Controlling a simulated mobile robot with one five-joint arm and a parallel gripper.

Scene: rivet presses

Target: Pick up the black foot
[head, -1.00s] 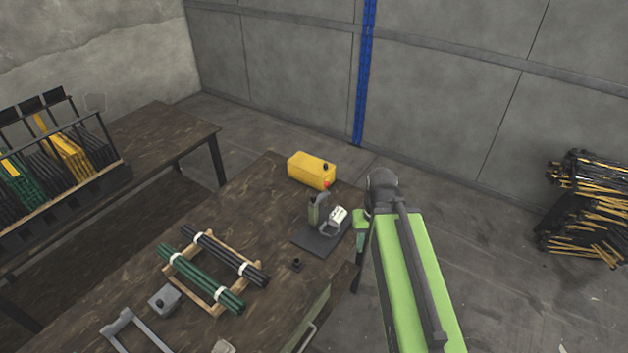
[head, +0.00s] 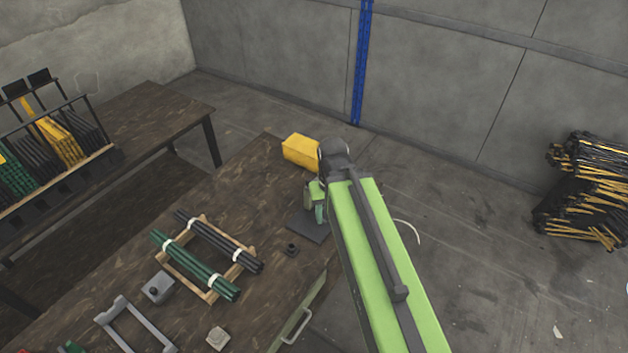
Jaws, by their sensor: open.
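The black foot (head: 291,249) is a small dark, round piece standing on the brown worktable, between the rack of tubes and the dark base plate of the press. It is in plain sight and nothing touches it. My green arm (head: 385,265) reaches over the table's right edge, with its dark elbow joint above the press. A short green part of my arm shows below that joint, above and to the right of the foot. My gripper itself is hidden behind the arm.
The press base plate (head: 309,227) lies right of the foot, partly covered by my arm. A wooden rack (head: 211,297) holds green and black tubes to the left. A yellow canister (head: 299,150) stands at the back. Bare tabletop lies in front of the foot.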

